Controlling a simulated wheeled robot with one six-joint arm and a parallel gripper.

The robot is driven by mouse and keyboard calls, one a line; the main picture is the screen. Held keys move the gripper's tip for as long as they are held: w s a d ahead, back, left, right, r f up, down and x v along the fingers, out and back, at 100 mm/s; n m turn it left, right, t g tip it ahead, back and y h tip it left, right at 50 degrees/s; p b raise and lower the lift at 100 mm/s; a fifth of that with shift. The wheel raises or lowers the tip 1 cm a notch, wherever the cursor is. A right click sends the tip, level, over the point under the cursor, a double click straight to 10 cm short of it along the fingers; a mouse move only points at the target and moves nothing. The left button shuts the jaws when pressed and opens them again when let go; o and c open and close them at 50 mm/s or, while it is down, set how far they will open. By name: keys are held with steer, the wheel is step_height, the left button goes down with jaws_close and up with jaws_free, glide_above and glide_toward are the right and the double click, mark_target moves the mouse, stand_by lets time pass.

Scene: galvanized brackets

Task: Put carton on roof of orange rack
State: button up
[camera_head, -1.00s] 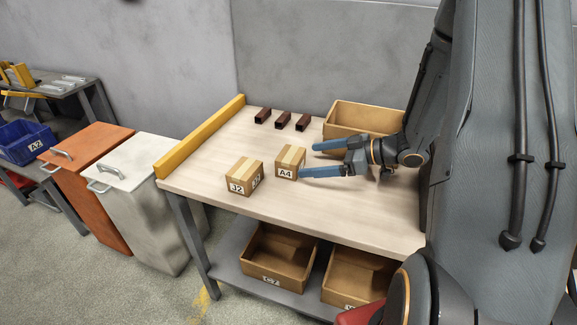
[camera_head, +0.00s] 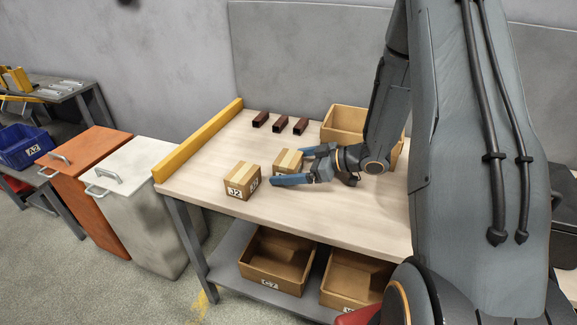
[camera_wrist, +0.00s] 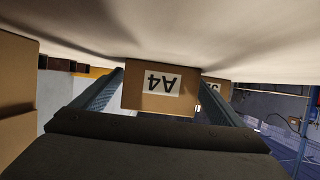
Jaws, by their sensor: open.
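The carton marked A4 (camera_head: 284,158) stands on the pale worktable, partly hidden by my gripper (camera_head: 290,166). My gripper is open, with blue fingers reaching in from the right. In the wrist view, upside down, the A4 carton (camera_wrist: 160,97) sits between the two fingers (camera_wrist: 160,105); whether they touch it I cannot tell. A second carton marked J2 (camera_head: 240,183) stands to its left, and partly shows behind it in the wrist view (camera_wrist: 222,88). An orange cabinet-like unit (camera_head: 88,155) with a flat top and a handle stands on the floor at left; no other orange rack shows.
A white unit (camera_head: 135,180) with a handle stands between the orange one and the table. A yellow rail (camera_head: 200,138) edges the table's left side. Several dark red tube pieces (camera_head: 280,124) and an open brown bin (camera_head: 343,122) lie behind the cartons. Bins sit on the shelf below.

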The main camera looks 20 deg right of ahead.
steer(key=c, duration=1.4)
